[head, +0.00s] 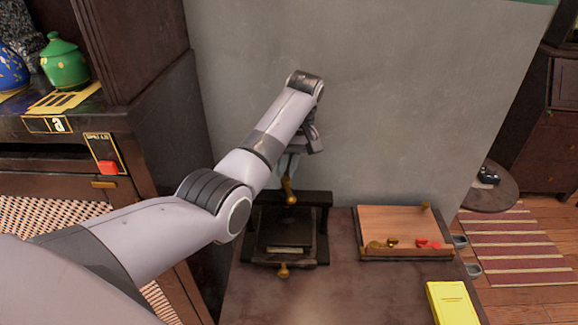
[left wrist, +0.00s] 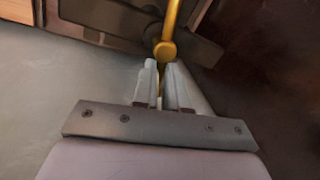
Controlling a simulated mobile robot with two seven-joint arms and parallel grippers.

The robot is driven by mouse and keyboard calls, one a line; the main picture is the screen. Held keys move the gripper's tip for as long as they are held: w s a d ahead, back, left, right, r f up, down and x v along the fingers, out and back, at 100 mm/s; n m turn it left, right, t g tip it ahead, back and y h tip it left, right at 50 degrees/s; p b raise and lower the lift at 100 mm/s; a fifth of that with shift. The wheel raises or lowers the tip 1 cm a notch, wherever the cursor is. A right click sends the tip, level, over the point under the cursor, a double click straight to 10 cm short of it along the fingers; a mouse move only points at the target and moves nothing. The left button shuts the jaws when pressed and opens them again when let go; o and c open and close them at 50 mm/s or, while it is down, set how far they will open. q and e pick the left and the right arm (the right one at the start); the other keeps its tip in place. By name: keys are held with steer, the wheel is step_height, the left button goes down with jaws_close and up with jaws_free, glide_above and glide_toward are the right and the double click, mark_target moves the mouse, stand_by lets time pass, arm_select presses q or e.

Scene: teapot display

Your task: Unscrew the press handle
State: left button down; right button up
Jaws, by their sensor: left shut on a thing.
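The press (head: 323,225) is a dark frame with a flat plate, standing on the brown table below my left arm. Its brass press handle (head: 290,192) rises at the top of the frame, just under my left gripper (head: 288,165). In the left wrist view the brass handle (left wrist: 172,28) has a round knob end, and a thin brass part runs between the pale fingers of my left gripper (left wrist: 162,80). The fingers are shut on the handle. My wrist hides part of the handle in the head view. My right gripper is out of view.
A wooden tray (head: 388,222) with small red and brass pieces sits right of the press. A yellow box (head: 453,303) lies at the table's front right. A dark cabinet (head: 130,110) stands left, with a green jar (head: 65,66). A grey wall is close behind.

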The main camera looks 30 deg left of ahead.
arm_select(q)
steer(key=n, duration=0.3)
steer(key=shift+s+a+f+n+g+h, duration=0.1)
steer(key=shift+s+f+n+g+h, duration=0.1)
steer(key=shift+s+n+g+h, duration=0.15)
steer(key=n, duration=0.3)
steer(key=shift+s+a+n+h, duration=0.15)
steer(key=shift+s+n+h, duration=0.1)
steer(key=shift+s+h, duration=0.1)
steer(key=n, duration=0.3)
steer(key=shift+s+n+h, duration=0.3)
steer(key=shift+s+h, duration=0.05)
steer(key=shift+h, duration=0.05)
steer(key=shift+s+n+h, duration=0.15)
steer(key=shift+n, duration=0.7)
steer(key=shift+s+n+h, duration=0.15)
steer(key=shift+n, duration=0.7)
steer(key=shift+r, duration=0.1)
steer(key=c, duration=1.1)
jaws_free()
steer(key=shift+w, duration=0.1)
steer(key=shift+a+r, duration=0.15)
steer(key=shift+r, duration=0.05)
